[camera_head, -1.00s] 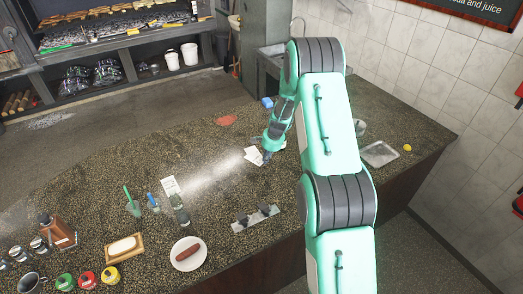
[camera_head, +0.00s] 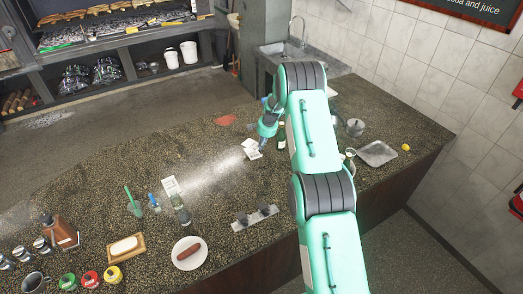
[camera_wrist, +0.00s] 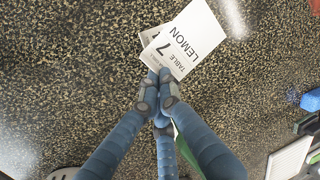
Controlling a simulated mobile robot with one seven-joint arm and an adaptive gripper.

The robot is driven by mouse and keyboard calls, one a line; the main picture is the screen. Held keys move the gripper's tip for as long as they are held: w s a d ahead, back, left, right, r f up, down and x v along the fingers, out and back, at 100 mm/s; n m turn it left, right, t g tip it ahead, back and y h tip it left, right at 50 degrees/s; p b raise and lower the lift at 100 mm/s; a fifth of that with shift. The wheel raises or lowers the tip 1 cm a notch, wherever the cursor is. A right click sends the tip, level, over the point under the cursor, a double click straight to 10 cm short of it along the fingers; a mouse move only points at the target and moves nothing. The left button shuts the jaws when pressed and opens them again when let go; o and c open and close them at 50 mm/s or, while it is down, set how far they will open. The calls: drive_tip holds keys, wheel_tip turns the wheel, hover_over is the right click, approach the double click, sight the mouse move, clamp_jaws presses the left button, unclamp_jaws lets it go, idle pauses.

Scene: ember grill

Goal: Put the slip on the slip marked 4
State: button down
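A white slip (camera_wrist: 185,42) printed "TABLE 7 LEMON" is at my fingertips in the wrist view. My gripper (camera_wrist: 162,84) has its fingertips drawn together at the slip's lower edge and appears shut on it. A second slip (camera_wrist: 147,37) lies partly under the first; its number is mostly covered, and I cannot read a 4. In the head view the upper slip (camera_head: 250,143) and the lower one (camera_head: 253,154) overlap on the dark speckled counter, beside my gripper (camera_head: 256,143). Whether the upper slip touches the lower is unclear.
Another paper (camera_head: 170,186) lies to the left, its print unreadable. A metal tray (camera_head: 377,153) and a lemon (camera_head: 405,147) are further right. The counter between the papers is clear.

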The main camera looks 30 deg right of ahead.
drive_tip(key=shift+w, duration=0.1)
idle(0.3)
drive_tip(key=shift+s+p+x, duration=0.2)
drive_tip(key=shift+p+x, duration=0.05)
drive_tip(key=shift+x, duration=0.6)
drive_tip(key=shift+s+p+x, duration=0.2)
drive_tip(key=shift+p+x, duration=0.05)
drive_tip(key=shift+x, duration=0.65)
drive_tip(key=shift+d+f, duration=0.15)
drive_tip(key=shift+f, duration=0.15)
drive_tip(key=c, duration=2.5)
unclamp_jaws()
drive_tip(key=shift+b, duration=0.3)
drive_tip(key=o, duration=0.5)
drive_tip(key=shift+r, duration=0.15)
